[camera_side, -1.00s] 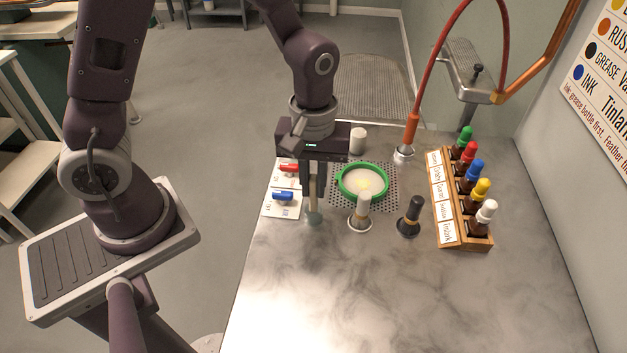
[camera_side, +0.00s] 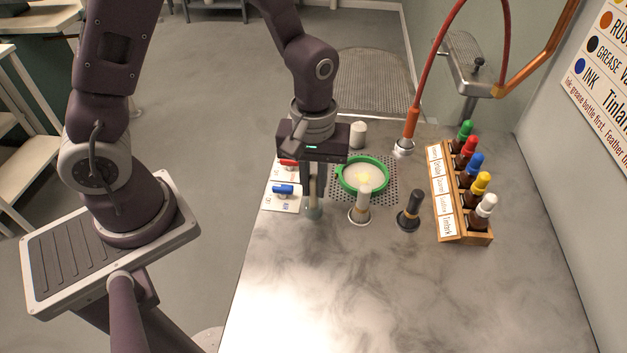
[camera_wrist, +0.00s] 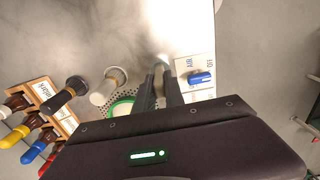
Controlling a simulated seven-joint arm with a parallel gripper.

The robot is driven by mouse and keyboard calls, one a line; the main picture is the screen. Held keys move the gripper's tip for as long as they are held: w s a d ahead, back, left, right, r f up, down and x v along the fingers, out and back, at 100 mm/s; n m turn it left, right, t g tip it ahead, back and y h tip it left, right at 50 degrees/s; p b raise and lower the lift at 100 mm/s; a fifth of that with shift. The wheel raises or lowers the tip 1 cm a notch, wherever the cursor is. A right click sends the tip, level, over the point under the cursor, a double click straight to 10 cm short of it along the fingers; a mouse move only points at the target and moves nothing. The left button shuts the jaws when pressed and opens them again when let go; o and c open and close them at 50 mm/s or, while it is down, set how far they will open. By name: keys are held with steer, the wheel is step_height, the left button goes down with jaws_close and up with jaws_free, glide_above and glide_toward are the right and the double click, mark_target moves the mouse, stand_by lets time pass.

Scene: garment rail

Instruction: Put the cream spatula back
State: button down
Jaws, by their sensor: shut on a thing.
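My gripper (camera_side: 313,185) is shut on a slim beige handle, which I take to be the cream spatula (camera_side: 313,200). Its pale grey-green lower end (camera_side: 313,212) is at or just above the table; I cannot tell if it touches. In the wrist view my gripper (camera_wrist: 163,78) has its fingers close together, with a pale tip (camera_wrist: 162,59) showing beyond them. A green-rimmed round dish (camera_side: 341,186) with a pale, yellowish middle is just right of my gripper.
The dish stands on a perforated plate (camera_side: 388,197). A cream-handled tool (camera_side: 362,201) and a black one (camera_side: 411,209) stand upright to the right. Blue (camera_side: 283,189) and red (camera_side: 288,163) valves are left. A bottle rack (camera_side: 447,226) stands right; the front table is clear.

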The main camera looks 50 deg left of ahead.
steer(key=shift+f, duration=0.15)
steer(key=shift+f, duration=0.2)
steer(key=c, duration=1.3)
jaws_free()
steer(key=shift+c, duration=0.2)
steer(key=o, duration=0.3)
